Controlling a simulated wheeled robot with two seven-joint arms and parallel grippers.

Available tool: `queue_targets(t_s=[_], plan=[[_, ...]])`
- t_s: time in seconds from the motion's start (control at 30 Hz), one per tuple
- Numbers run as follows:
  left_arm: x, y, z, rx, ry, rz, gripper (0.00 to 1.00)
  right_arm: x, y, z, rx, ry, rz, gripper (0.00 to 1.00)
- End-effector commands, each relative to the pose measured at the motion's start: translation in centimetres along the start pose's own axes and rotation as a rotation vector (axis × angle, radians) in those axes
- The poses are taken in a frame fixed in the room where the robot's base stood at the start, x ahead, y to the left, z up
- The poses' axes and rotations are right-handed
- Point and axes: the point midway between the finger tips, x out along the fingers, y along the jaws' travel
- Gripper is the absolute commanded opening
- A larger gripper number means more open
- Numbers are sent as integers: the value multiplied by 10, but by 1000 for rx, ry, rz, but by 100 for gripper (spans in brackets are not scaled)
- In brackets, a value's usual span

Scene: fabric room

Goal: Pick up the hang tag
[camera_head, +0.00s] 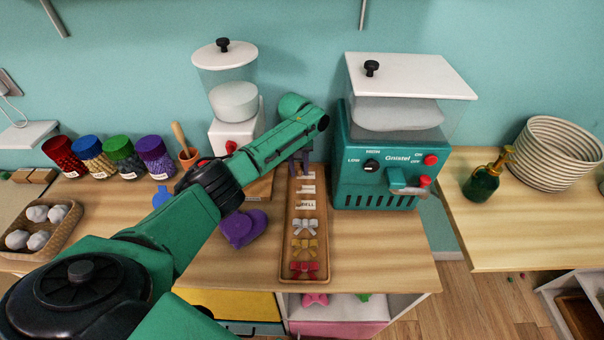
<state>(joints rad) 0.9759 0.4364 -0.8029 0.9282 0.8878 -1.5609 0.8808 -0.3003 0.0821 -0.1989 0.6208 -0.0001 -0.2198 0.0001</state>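A long wooden tray (286,235) lies on the table and holds a row of small items. Several white tags lie in its far half. One tag (305,205) with dark lettering is near the middle, and a plainer tag (307,189) lies just beyond it. My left gripper (299,169) points down over the far end of the tray, past these tags. Its fingertips are small and partly hidden, so I cannot tell whether they are apart or hold a tag. My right gripper is out of view.
White, yellow and red bows (304,248) fill the tray's near half. A teal machine (385,150) stands close on the right, and a white dispenser (235,130) behind my arm. A purple object (240,229) lies left of the tray. The table's front right is clear.

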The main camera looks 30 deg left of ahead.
Motion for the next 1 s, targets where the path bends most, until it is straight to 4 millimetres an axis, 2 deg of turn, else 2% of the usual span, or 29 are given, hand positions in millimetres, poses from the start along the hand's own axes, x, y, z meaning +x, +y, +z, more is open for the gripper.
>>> queue_targets(t_s=[0.03,0.07,0.1,0.43,0.57,0.67,0.77,1.0], plan=[[0,0,0,0,0,0,17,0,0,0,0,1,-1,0],[0,0,0,0,0,0,5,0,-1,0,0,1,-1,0],[0,0,0,0,0,0,0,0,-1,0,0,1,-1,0],[-2,0,0,0,0,0,0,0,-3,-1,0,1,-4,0],[-11,1,-1,-1,1,2,0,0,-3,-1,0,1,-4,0],[-26,2,-1,0,2,3,0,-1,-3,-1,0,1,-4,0],[-51,3,-1,2,3,4,0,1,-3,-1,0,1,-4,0],[-133,6,-1,0,4,5,0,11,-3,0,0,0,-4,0]])
